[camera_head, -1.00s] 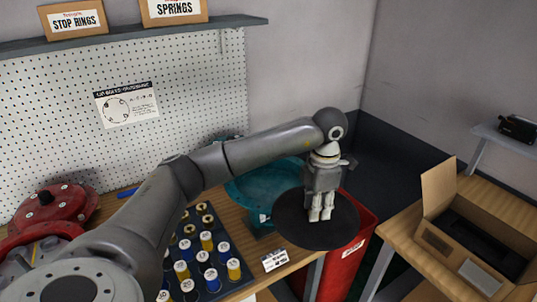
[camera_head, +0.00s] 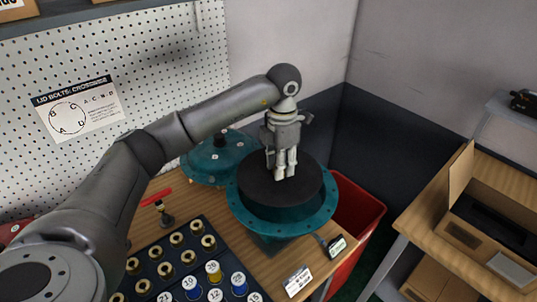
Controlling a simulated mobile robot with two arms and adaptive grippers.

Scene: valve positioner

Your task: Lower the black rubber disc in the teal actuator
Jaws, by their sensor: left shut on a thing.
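The black rubber disc (camera_head: 258,189) lies level at the mouth of the teal actuator (camera_head: 283,228), inside its bolt-hole flange as seen from here. I cannot tell whether it touches the bottom of the bowl. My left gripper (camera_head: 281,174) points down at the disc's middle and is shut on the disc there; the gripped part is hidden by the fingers. My right gripper is not in view.
A teal lid (camera_head: 207,170) lies behind the actuator. A dark tray (camera_head: 203,255) of brass and coloured cylinders stands front left. A red bin (camera_head: 355,205) is to the right. A side table (camera_head: 424,225) holds an open cardboard box (camera_head: 470,238).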

